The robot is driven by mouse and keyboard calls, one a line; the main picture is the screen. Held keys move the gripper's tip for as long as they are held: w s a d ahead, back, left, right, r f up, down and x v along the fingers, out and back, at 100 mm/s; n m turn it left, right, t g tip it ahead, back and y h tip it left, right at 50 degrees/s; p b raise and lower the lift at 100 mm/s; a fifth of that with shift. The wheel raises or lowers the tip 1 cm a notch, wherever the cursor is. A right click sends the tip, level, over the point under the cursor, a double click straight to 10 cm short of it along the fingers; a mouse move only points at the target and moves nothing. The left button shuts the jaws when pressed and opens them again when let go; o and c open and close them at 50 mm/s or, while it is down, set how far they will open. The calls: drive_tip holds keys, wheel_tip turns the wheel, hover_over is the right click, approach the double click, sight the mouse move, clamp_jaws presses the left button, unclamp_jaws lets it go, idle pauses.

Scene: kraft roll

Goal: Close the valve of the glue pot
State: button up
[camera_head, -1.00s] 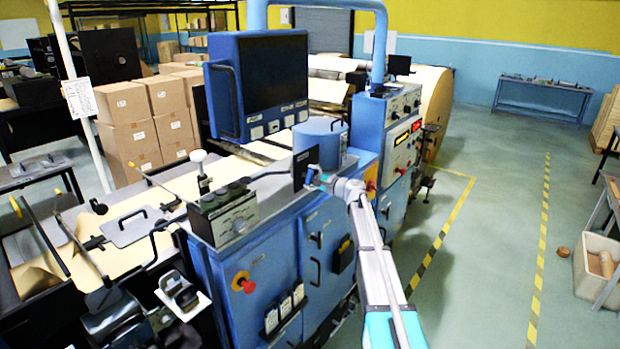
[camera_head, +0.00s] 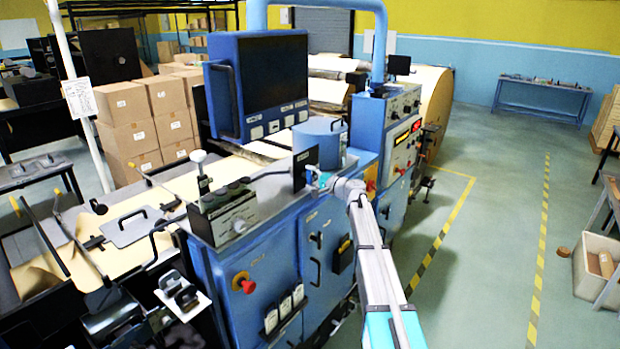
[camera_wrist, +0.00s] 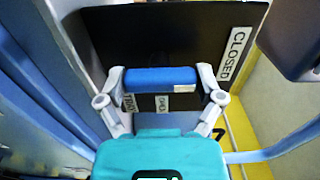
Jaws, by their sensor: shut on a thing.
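My gripper (camera_head: 319,180) is at this plate, at the end of my outstretched arm. In the wrist view my gripper (camera_wrist: 162,74) is shut on the blue valve handle (camera_wrist: 150,79), a bar lying across the picture between the two grey fingers.
A monitor (camera_head: 262,85) stands above the machine top, left of the pot. A control panel (camera_head: 400,140) is right of the pot. A small box with switches (camera_head: 225,212) sits at the machine's near left. The marked floor (camera_head: 480,230) to the right is clear.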

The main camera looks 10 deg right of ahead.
drive_tip(key=o, duration=0.9)
drive_tip(key=shift+c, duration=0.2)
drive_tip(key=v, duration=1.2)
